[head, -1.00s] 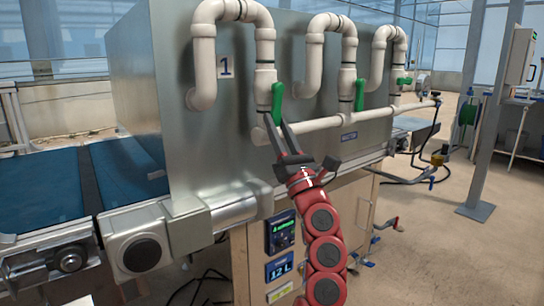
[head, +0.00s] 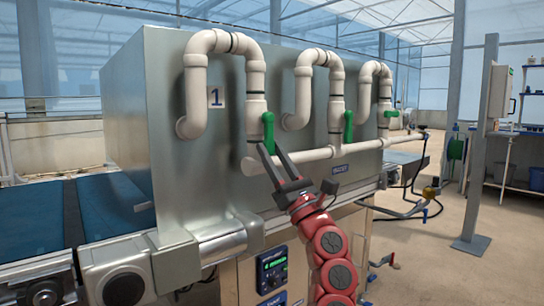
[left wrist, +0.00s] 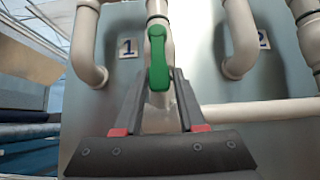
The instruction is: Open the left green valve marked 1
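The left green valve handle (head: 268,132) hangs straight down on the white pipe beside the plate marked 1 (head: 215,97). It also shows upright in the left wrist view (left wrist: 159,62), right of its number plate (left wrist: 128,48). My left gripper (head: 271,149) is open at the handle's lower end. In the left wrist view the handle's lower end lies between the fingertips (left wrist: 163,72), with a gap on the right side. I cannot tell whether a finger touches it. My right gripper is out of view.
A second green handle (head: 348,127) hangs down on the middle pipe, and a third (head: 391,114) points sideways. A horizontal white pipe (head: 315,155) runs just below the handles. The steel housing (head: 185,180) stands close behind. A blue conveyor belt (head: 115,205) lies at left.

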